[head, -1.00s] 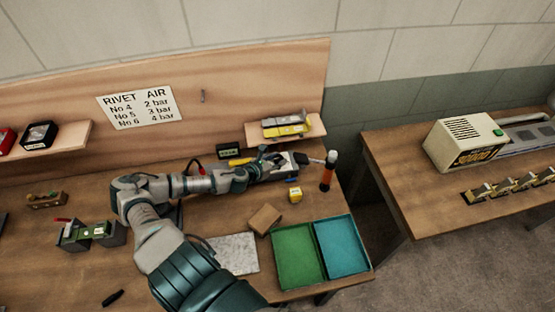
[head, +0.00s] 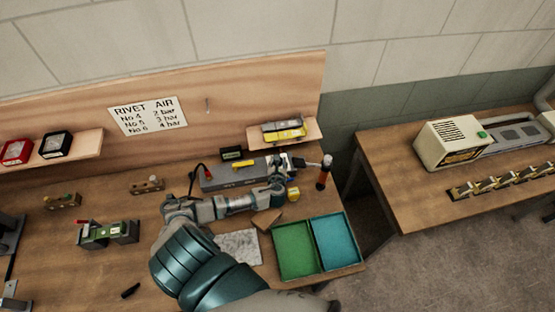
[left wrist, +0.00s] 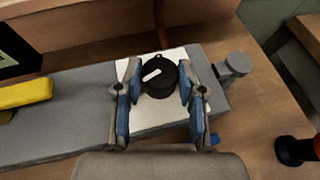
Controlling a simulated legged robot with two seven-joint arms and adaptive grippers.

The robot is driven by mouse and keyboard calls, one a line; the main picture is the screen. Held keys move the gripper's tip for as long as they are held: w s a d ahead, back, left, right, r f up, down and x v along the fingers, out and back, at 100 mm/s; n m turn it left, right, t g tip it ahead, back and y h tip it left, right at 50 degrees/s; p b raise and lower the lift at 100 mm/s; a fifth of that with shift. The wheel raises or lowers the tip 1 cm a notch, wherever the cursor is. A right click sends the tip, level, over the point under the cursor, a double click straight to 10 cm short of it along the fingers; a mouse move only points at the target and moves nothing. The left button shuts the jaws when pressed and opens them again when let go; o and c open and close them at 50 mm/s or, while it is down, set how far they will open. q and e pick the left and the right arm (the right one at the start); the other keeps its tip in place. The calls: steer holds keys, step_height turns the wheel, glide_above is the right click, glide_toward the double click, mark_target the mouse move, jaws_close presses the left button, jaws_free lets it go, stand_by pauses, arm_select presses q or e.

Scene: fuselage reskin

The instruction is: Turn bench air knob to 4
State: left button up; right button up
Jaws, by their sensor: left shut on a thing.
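The air knob (left wrist: 158,79) is black and round with a white pointer bar, in the left wrist view. It sits on a pale plate at the right end of a grey box (left wrist: 70,115); the box also shows in the head view (head: 222,176). The pointer slants toward upper right; no dial numbers are readable. My left gripper (left wrist: 158,85) has one finger on each side of the knob and is shut on it. In the head view my left gripper (head: 287,170) is at the box's right end, hiding most of the knob. My right gripper is not in view.
A sign (head: 147,116) pairs rivet numbers with bar values. A small dark display (head: 231,153) stands behind the box. Green (head: 294,250) and blue (head: 337,240) trays lie at front right.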

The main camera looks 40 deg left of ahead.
arm_select(q)
steer(key=shift+n+g+y, duration=0.3)
steer(key=shift+n+y, duration=0.1)
steer(key=o, duration=1.1)
steer(key=shift+o, duration=0.2)
steer(key=v, duration=1.2)
steer(key=shift+a+f, duration=0.1)
